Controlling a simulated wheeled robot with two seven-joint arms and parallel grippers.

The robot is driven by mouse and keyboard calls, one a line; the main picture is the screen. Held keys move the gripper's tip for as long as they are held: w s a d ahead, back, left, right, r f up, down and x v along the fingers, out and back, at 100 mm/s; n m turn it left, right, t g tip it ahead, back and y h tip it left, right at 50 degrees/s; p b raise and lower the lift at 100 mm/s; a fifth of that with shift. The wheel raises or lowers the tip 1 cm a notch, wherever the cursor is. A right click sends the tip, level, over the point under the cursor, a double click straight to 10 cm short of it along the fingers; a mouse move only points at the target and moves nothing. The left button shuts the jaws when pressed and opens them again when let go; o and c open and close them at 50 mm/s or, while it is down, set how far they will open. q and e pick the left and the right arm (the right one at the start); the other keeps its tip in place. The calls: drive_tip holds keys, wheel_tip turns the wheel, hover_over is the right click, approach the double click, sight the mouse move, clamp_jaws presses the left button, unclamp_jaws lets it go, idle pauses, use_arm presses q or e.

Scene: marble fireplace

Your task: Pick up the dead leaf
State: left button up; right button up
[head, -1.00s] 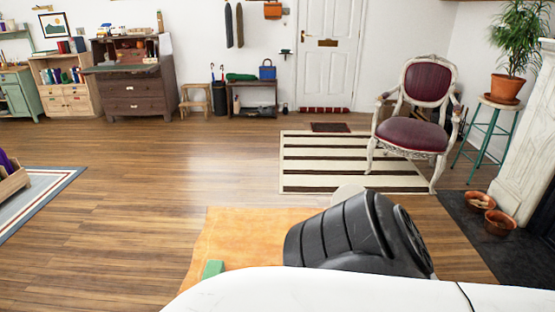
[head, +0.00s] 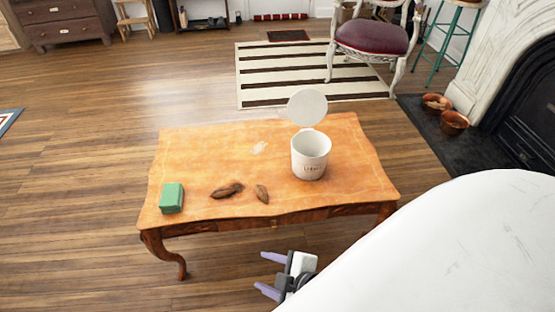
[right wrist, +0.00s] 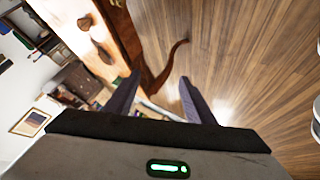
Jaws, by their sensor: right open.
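Two brown, curled, dry leaf-like things lie on the orange wooden table (head: 215,150) in the head view. The larger brown piece (head: 227,190) is left of the smaller brown piece (head: 262,193); I cannot tell for sure which is the dead leaf. Brown pieces also show on the table in the right wrist view, one nearer (right wrist: 102,51) and one farther (right wrist: 84,22). My right gripper (head: 270,274) is open and empty, in front of the table's front edge and apart from the pieces. It also shows in the right wrist view (right wrist: 158,80). My left gripper is not in view.
A white lidded canister (head: 310,157) with its lid raised stands on the table's right half. A green block (head: 172,198) sits at the front left corner, and a small pale scrap (head: 259,148) lies behind the brown pieces. Open floor lies left of the table.

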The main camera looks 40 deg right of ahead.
drive_tip(key=w+d+f+n+t+h+b, duration=0.1)
drive_tip(key=w+d+f+n+b, duration=0.15)
drive_tip(key=w+d+n, duration=0.35)
drive_tip(key=w+d+f+n+t+h+b, duration=0.1)
drive_tip(key=w+d+f+n+b, duration=0.2)
drive_tip(key=n, duration=0.5)
drive_tip(key=n+t+h+b, duration=0.2)
drive_tip(key=n+b, duration=0.3)
drive_tip(key=n, duration=0.5)
approach(262, 191)
drive_tip(key=shift+w, duration=0.3)
drive_tip(key=b+x, duration=0.1)
drive_tip(key=x, duration=0.2)
drive_tip(key=shift+w+d+f, duration=0.1)
drive_tip(key=shift+w+d, duration=0.05)
drive_tip(key=shift+w, duration=0.1)
drive_tip(key=b+x, duration=0.3)
drive_tip(key=x, duration=0.2)
drive_tip(key=shift+w+f, duration=0.25)
drive_tip(key=shift+f, duration=0.1)
drive_tip(key=shift+w, duration=0.25)
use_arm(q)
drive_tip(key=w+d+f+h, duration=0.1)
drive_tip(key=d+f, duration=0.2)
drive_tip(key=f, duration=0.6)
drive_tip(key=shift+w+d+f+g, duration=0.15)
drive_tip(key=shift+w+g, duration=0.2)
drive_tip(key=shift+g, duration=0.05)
use_arm(e)
drive_tip(key=c, duration=1.1)
